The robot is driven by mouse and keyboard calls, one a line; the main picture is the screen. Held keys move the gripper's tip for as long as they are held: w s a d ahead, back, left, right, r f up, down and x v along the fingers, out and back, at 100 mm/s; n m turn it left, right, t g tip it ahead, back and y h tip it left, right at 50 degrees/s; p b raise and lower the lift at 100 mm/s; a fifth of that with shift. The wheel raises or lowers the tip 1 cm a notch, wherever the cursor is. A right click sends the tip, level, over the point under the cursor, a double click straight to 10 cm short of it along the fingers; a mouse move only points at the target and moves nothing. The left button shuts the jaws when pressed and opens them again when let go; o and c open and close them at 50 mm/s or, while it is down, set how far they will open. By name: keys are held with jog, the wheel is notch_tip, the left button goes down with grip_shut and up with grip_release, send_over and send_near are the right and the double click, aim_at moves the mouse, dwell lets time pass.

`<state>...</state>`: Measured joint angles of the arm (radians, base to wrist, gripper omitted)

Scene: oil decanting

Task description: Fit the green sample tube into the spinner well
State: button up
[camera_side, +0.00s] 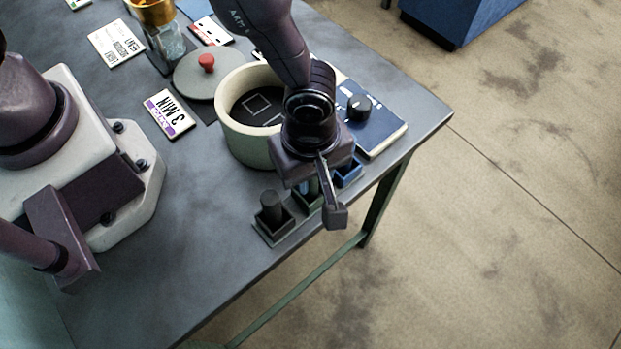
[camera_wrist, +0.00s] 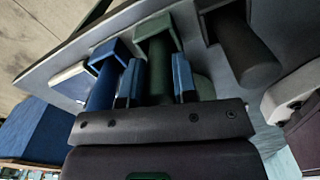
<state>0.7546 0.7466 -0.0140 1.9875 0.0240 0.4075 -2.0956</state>
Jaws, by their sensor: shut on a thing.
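The green sample tube (camera_wrist: 159,72) is between my gripper's blue-padded fingers in the wrist view. Its end is at the square green holder (camera_wrist: 155,30), and it appears to be still seated there. My gripper (camera_wrist: 156,82) is shut on the tube. In the side view my gripper (camera_side: 325,190) is over the green holder (camera_side: 307,197) at the table's front edge and hides most of the tube. The spinner (camera_side: 232,135) is a round cream bowl behind my gripper. Square outlines show on its dark inside, and my arm covers its right part.
A black tube (camera_side: 270,204) stands in a holder left of my gripper, and a blue holder (camera_side: 348,172) is to the right. A grey lid with a red knob (camera_side: 207,64), a "3 MIN" card (camera_side: 168,114) and a knobbed blue panel (camera_side: 385,128) lie around the spinner.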

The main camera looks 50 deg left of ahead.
jog(key=shift+r, duration=0.5)
notch_tip(320, 180, up, 2)
jog(key=shift+r, duration=0.25)
jog(key=s+a+r, duration=0.5)
jog(key=r, duration=0.2)
jog(key=s+a+r, duration=0.4)
jog(key=a+r, duration=0.1)
jog(key=r, duration=0.3)
jog(key=w+a+f, duration=0.1)
jog(key=w+a, duration=0.1)
jog(key=w, duration=1)
jog(key=shift+d+f, duration=0.15)
jog(key=shift+f, duration=4.15)
jog(key=shift+d+f, duration=0.15)
jog(key=shift+f, duration=4.1)
